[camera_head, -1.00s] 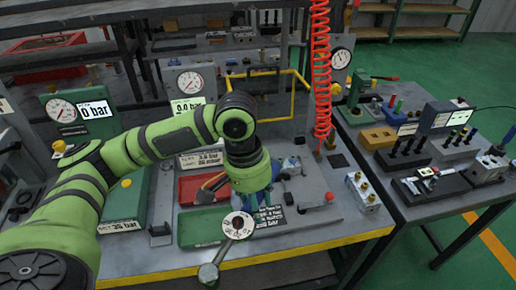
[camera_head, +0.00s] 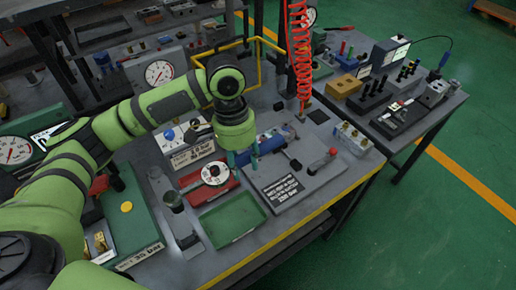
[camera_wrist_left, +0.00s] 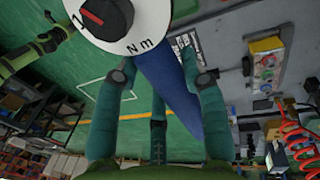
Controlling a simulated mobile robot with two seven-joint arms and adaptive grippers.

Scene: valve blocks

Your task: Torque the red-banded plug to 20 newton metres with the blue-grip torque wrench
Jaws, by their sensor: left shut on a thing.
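My left gripper (camera_head: 243,160) is above the bench, its teal fingers pointing down. They also show in the left wrist view (camera_wrist_left: 158,110), closed around the blue grip (camera_wrist_left: 168,90) of the torque wrench. The wrench's white round dial (camera_head: 215,173), marked N m in the wrist view (camera_wrist_left: 120,22), sits to the left of the fingers. From the dial the shaft runs left to a dark grey head (camera_head: 173,200), which seems raised off the bench. I cannot pick out the red-banded plug with certainty. My right gripper is not visible.
A red tray and a green tray (camera_head: 232,218) lie below the wrench. A grey plate with a red-knobbed lever (camera_head: 332,153) and a printed card (camera_head: 283,190) are to the right. A red coiled hose (camera_head: 300,60) hangs behind. A grey stand (camera_head: 188,240) is at front left.

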